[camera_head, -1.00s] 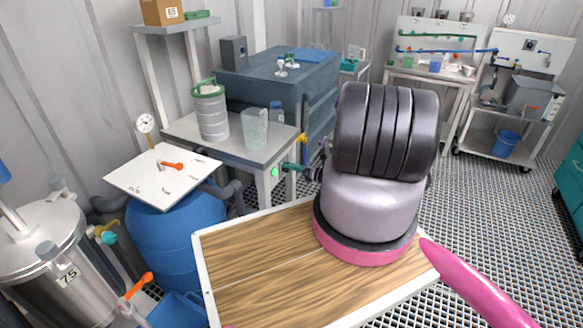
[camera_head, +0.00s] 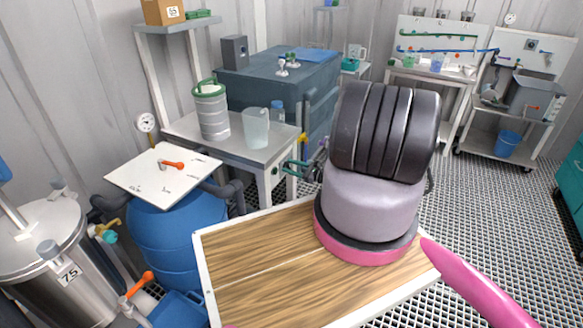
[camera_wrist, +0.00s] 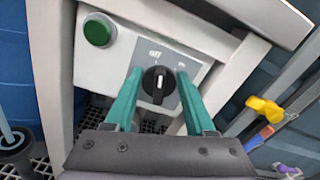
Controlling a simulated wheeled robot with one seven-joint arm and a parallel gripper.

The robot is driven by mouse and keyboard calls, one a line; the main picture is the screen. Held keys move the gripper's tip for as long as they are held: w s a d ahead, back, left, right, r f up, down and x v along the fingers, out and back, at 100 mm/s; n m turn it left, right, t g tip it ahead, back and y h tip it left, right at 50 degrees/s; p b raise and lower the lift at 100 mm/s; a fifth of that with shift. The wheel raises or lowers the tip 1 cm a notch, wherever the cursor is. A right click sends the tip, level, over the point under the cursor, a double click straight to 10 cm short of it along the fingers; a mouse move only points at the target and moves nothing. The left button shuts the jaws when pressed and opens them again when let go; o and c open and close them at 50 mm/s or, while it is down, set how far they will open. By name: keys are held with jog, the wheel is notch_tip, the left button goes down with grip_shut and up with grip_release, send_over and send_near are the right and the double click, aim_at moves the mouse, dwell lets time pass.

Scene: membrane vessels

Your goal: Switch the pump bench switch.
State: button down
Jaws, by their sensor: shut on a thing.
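The pump bench switch is a black round knob (camera_wrist: 157,88) with a white mark, on a grey plate of the bench's front panel, in the wrist view. The mark stands nearly upright in the picture. An "off" label is above the knob to the left, and a second, partly hidden label is to the right. My gripper (camera_wrist: 159,73) has its two green fingers on either side of the knob and is shut on it. In the head view my gripper (camera_head: 288,166) is at the bench's front, and the knob is hidden there.
A green round button (camera_wrist: 98,31) sits left of the switch. A yellow valve handle (camera_wrist: 266,108) is to the right. The pump bench (camera_head: 185,126) carries a canister (camera_head: 211,112) and a clear beaker (camera_head: 256,128). A blue drum (camera_head: 165,240) stands at left.

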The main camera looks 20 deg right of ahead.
jog(key=shift+s+f+n, duration=0.1)
jog(key=shift+n, duration=1.1)
jog(key=shift+c, duration=1.3)
grip_release()
jog(key=shift+a, duration=0.1)
jog(key=v, duration=1.1)
